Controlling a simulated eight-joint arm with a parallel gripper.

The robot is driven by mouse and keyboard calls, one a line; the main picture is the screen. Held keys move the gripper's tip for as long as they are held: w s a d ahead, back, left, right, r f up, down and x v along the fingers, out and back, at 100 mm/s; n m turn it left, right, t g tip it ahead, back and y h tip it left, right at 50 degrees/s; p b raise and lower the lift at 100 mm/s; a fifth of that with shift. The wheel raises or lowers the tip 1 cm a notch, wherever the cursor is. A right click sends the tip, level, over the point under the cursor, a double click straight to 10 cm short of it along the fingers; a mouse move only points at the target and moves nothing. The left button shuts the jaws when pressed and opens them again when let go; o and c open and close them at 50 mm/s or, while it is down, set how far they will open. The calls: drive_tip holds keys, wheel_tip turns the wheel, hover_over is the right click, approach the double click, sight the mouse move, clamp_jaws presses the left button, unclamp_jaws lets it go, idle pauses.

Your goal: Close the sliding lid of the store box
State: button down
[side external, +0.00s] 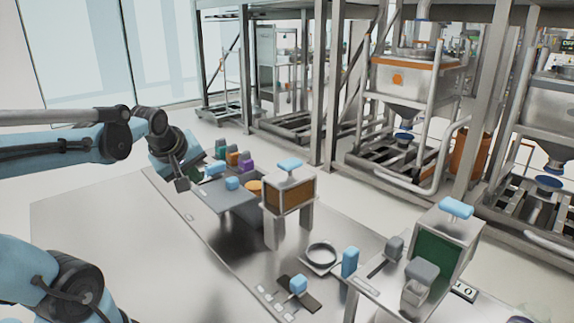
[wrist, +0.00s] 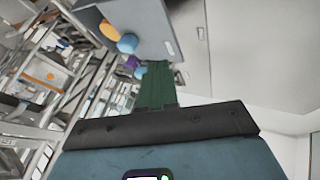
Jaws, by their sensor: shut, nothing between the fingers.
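My gripper (side external: 181,184) is shut and empty. It hangs in the air at the left end of a low grey box or platform (side external: 228,198), apart from it as far as I can tell. A blue knob (side external: 232,183) sits on the grey top, and an orange round piece (side external: 254,186) shows at its right end. The wrist view shows the grey body (wrist: 150,22), blue knob (wrist: 127,43) and orange piece (wrist: 108,31) beyond my gripper (wrist: 157,85). I cannot tell for sure which part is the sliding lid, or how far it stands open.
Coloured blocks (side external: 245,165) stand behind the grey top. A raised brown-fronted box (side external: 289,196) with a blue handle is to its right. A green-fronted box (side external: 433,255), a round dish (side external: 321,254) and a blue block (side external: 350,262) stand farther right. The table's left part (side external: 110,215) is clear.

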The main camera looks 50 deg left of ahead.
sight(225, 189)
drive_tip(key=x, duration=0.6)
drive_tip(key=shift+w+a+f, duration=0.1)
drive_tip(key=shift+a+f, duration=0.05)
drive_tip(key=shift+w+f, duration=0.1)
drive_tip(key=shift+w, duration=1.95)
drive_tip(key=w, duration=0.7)
